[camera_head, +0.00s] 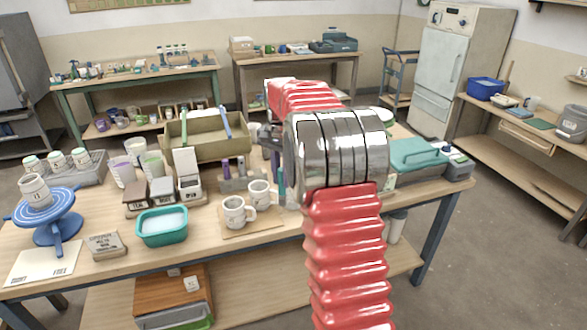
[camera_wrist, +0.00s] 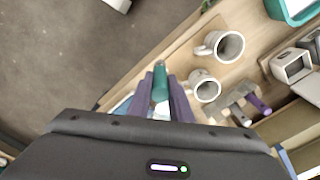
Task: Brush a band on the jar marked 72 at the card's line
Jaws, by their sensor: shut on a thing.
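In the wrist view my gripper (camera_wrist: 161,84) is shut on a brush with a teal handle (camera_wrist: 160,82), held between its two purple fingers. Its bristles are hidden. In the head view my arm mostly hides the gripper; a teal handle (camera_head: 281,181) shows beside the arm. A pale jar (camera_head: 34,192) with a dark mark stands on a blue banding wheel (camera_head: 58,230) at the left; I cannot read its number. Several lidded jars (camera_head: 57,161) stand in a grey rack behind it. A pale upright card (camera_head: 187,164) stands mid-table; no line on it is legible.
Two white mugs (camera_head: 237,213) stand on a board near the front edge. A teal basin (camera_head: 162,226), a lettered block (camera_head: 105,245) and a flat sheet (camera_head: 40,264) lie left of them. A brush holder (camera_head: 242,183) and an olive tray (camera_head: 205,150) stand behind.

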